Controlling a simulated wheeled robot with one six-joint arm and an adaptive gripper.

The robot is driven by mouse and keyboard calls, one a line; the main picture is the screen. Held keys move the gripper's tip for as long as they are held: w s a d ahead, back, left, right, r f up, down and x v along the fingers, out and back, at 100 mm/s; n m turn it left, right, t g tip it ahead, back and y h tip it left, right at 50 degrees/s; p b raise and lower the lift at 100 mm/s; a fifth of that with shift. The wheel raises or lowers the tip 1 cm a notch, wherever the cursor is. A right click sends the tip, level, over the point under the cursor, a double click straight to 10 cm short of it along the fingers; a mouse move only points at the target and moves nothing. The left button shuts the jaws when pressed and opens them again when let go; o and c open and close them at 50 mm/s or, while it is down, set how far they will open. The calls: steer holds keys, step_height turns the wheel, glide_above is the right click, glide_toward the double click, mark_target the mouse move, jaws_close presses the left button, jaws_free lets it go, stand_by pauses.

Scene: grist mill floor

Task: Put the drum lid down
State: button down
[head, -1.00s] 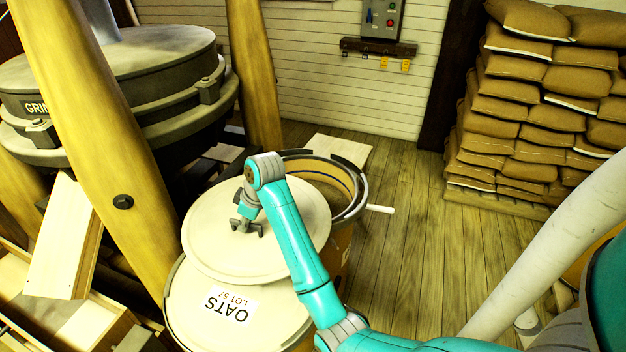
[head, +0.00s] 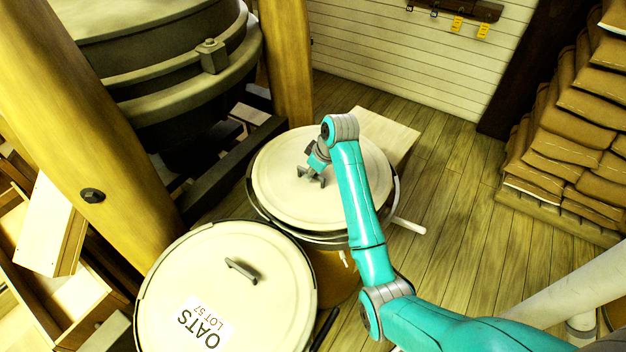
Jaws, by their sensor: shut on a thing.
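My gripper (head: 311,176) is shut on the handle of a round cream drum lid (head: 345,200). The handle itself is mostly hidden by the fingers. The lid lies roughly level over the mouth of the far drum (head: 330,272) and covers nearly all of it. Part of the drum's dark rim shows along the lid's near and right edges. I cannot tell whether the lid rests on the rim or hangs just above it. My arm hides part of the lid's right side.
A second drum with its own lid (head: 190,275), marked OATS LOT 57, stands at the near left. A wooden post (head: 85,130) and the millstone housing (head: 160,60) are at left. Stacked sacks (head: 565,130) stand at right. Floorboards (head: 450,190) between are clear.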

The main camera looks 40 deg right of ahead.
mark_target(311, 182)
steer(key=shift+f, duration=1.9)
steer(key=shift+f, duration=0.15)
steer(key=c, duration=1.2)
jaws_free()
steer(key=shift+f, duration=0.1)
steer(key=v, duration=1.2)
steer(key=shift+r, duration=0.2)
